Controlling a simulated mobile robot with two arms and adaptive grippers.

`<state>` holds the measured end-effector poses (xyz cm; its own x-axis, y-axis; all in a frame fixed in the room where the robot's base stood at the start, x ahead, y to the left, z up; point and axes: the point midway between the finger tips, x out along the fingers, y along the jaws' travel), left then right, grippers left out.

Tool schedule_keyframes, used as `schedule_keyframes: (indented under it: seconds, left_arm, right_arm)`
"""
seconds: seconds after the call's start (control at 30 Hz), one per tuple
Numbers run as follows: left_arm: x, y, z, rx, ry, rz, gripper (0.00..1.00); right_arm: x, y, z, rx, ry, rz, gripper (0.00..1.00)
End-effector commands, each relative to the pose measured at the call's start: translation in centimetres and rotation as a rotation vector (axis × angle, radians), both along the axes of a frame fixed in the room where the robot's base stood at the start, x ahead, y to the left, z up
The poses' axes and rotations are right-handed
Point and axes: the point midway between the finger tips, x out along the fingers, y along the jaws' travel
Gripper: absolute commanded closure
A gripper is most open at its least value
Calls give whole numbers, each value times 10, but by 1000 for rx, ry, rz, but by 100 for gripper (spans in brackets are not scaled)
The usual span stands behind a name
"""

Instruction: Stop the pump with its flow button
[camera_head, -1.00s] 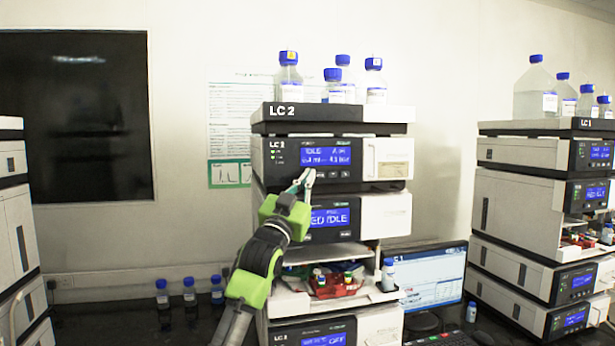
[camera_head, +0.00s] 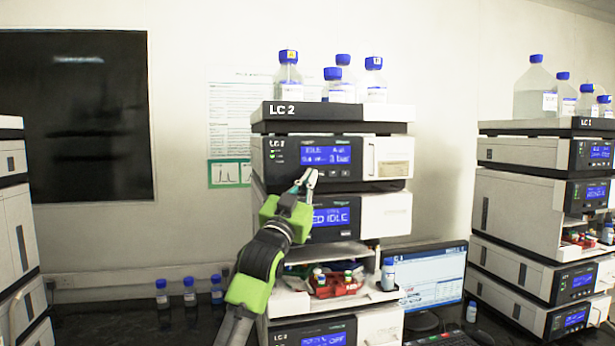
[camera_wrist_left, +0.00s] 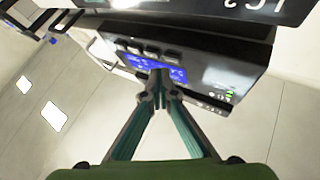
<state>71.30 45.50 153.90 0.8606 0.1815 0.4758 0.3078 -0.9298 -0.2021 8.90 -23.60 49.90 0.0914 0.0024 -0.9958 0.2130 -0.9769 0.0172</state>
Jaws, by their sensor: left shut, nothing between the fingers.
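The pump (camera_head: 262,158) is the top module of the LC 2 stack. Its blue display (camera_head: 326,155) shows IDLE in the head view, with a low bar reading beneath. Small dark buttons (camera_head: 333,173) sit in a row below the display; their labels are too small to read. My left gripper (camera_head: 311,174) is shut and empty, its tips in front of the pump's lower panel edge, close to the row. Contact cannot be told. In the left wrist view the shut fingertips (camera_wrist_left: 160,80) overlap the blue display (camera_wrist_left: 135,62). My right gripper is not in view.
Blue-capped bottles (camera_head: 288,75) stand on top of the stack. A lower module (camera_head: 384,215) and an open shelf with a red vial tray (camera_head: 336,290) lie below the gripper. A monitor (camera_head: 430,277) stands to the right, with the LC 1 stack (camera_head: 512,205) beyond.

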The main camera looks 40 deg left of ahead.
Motion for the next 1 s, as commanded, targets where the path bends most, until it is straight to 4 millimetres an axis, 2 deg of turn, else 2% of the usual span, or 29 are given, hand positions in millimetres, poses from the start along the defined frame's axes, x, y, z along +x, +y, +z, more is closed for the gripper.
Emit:
schedule_keyframes:
  seconds: [0.53, 1.0]
  left_arm:
    - [-30, -36, 0, 0, -1, -2, 100]
    - [-32, -38, 0, 0, 0, 0, 100]
  right_arm:
    - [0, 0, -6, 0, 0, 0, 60]
    - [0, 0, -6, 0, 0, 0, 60]
